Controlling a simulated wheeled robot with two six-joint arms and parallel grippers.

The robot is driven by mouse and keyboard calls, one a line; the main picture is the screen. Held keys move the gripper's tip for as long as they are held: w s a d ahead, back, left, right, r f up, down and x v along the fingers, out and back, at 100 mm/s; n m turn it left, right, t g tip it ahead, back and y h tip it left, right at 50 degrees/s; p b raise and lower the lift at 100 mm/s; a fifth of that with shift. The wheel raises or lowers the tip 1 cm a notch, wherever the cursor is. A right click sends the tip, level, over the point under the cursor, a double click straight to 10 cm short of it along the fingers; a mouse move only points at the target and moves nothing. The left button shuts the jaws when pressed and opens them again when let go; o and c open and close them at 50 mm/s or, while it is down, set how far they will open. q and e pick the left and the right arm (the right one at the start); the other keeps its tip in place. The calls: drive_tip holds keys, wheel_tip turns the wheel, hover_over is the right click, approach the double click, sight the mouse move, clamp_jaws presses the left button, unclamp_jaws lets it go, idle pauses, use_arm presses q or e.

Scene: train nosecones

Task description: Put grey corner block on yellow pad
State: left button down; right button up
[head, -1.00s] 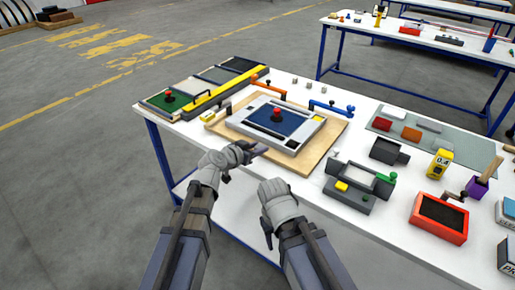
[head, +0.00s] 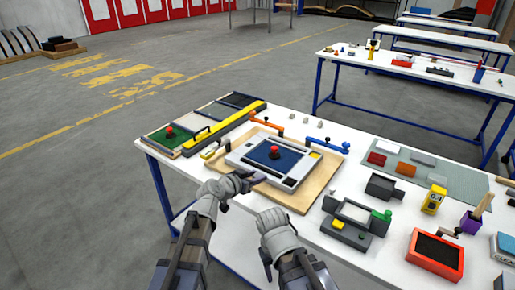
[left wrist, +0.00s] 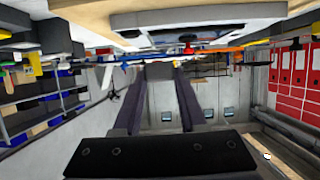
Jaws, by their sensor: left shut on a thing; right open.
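My left gripper (head: 250,182) is at the near edge of the wooden board (head: 312,190), shut on a small grey piece that barely shows at its tips. I take it for the grey corner block, but its shape is hidden. In the left wrist view two dark fingers (left wrist: 160,100) point away, and what is between them is unclear. A yellow patch (head: 315,155) is on the right corner of the grey frame on the board. Another small yellow pad (head: 338,224) is on a grey fixture. My right gripper (head: 268,262) is open, low in front of the table; its tips are partly hidden.
The grey frame (head: 238,157) holds a blue panel with a red knob (head: 274,153). Orange (head: 267,128) and blue (head: 331,146) handles stand behind it. A yellow bar (head: 225,127) lies to the left. The grey fixture (head: 352,238) and an orange-red box (head: 435,254) are to the right.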

sight(256, 206)
use_arm(q)
drive_tip(key=shift+f+b, duration=0.55)
drive_tip(key=shift+f, duration=0.45)
use_arm(e)
drive_tip(key=shift+f, duration=1)
use_arm(q)
drive_tip(key=shift+f, duration=0.1)
use_arm(e)
drive_tip(key=shift+f, duration=0.1)
use_arm(q)
wheel_tip(256, 206, down, 9)
drive_tip(key=b, duration=0.9)
drive_tip(key=shift+f+b, duration=0.2)
drive_tip(key=shift+b, duration=0.1)
use_arm(e)
wheel_tip(256, 206, down, 9)
drive_tip(key=shift+f, duration=0.2)
use_arm(q)
drive_tip(key=shift+f, duration=0.2)
drive_tip(key=shift+c, duration=2.3)
unclamp_jaws()
use_arm(e)
drive_tip(key=shift+f, duration=0.2)
